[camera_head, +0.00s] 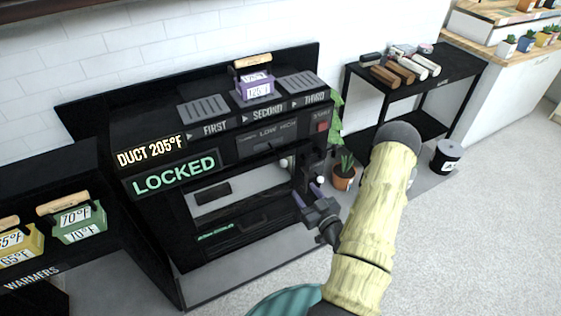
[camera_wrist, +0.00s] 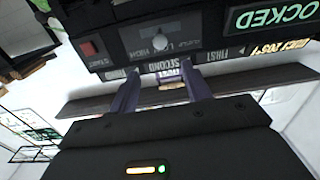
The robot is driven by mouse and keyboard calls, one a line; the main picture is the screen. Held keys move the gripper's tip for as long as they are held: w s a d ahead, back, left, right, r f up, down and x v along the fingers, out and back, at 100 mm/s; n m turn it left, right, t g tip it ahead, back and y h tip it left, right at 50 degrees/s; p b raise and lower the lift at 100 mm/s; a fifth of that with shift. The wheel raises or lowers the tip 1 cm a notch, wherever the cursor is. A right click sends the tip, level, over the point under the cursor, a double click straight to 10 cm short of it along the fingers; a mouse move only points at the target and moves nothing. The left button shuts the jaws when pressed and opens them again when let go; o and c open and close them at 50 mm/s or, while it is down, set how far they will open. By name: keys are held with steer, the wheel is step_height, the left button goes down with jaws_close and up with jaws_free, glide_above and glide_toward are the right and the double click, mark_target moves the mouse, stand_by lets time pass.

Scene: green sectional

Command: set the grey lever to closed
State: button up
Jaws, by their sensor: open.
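My gripper (camera_head: 308,194) is open and empty, in front of the right side of the black oven (camera_head: 150,225). Its two purple fingers also show apart in the wrist view (camera_wrist: 161,90). A small pale knob (camera_head: 320,180) is just beyond the fingers, and another pale knob (camera_head: 284,163) is up and to the left; I cannot tell whether either belongs to the grey lever. In the wrist view a small grey control (camera_wrist: 161,42) sits on a panel marked LOW and HIGH. No "closed" marking is readable.
A lit LOCKED sign (camera_head: 174,176) and a DUCT 205°F sign (camera_head: 150,151) are on the oven's left. A purple 125° block (camera_head: 254,87) stands on top. A potted plant (camera_head: 344,178) is close to the right of my gripper. Grey floor (camera_head: 480,230) is free at right.

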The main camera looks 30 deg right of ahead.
mark_target(280, 158)
steer(key=w, duration=1.7)
steer(key=shift+w+a, duration=0.2)
steer(key=shift+a, duration=0.15)
jaws_close()
